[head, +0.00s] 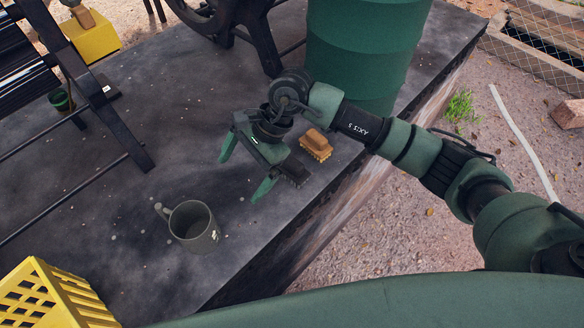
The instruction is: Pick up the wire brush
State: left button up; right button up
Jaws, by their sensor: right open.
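Two small brushes lie side by side on the dark slab near its right edge. One brush (317,143) has a tan wooden back and yellowish bristles. The other, a dark brush (293,172), has a dark back and dark bristles. I cannot tell for sure which one is the wire brush. My right gripper (246,169) is open and empty, its green fingers spread above the slab. It is just left of the dark brush, which its body partly hides. My left gripper is not in view.
A grey-green mug (195,228) stands on the slab (140,205) below the gripper. A yellow crate (62,296) is at lower left. A large green drum (362,50) stands behind the brushes. A dark frame (105,105) is at left. The slab drops off at right.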

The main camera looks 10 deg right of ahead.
aim_at(292, 161)
jog(key=w+d+h, duration=0.1)
jog(key=d+h, duration=0.1)
jog(key=d, duration=0.2)
jog(key=w+d+h, duration=0.2)
jog(key=d, duration=0.2)
jog(key=w+d+f+n+t+h, duration=0.1)
jog(key=d+h, duration=0.1)
jog(key=d, duration=0.2)
jog(key=shift+w+d, duration=0.25)
jog(key=shift+w, duration=0.1)
jog(key=f+p, duration=0.1)
jog(key=f, duration=0.1)
jog(key=f+p, duration=0.1)
jog(key=f, duration=0.1)
jog(key=f+p, duration=0.1)
jog(key=f, duration=0.2)
jog(key=shift+s+a, duration=0.25)
jog(key=shift+s, duration=0.1)
jog(key=shift+f, duration=0.2)
jog(key=c, duration=1.4)
jog(key=shift+o, duration=0.2)
notch_tip(292, 161, up, 20)
jog(key=b, duration=0.4)
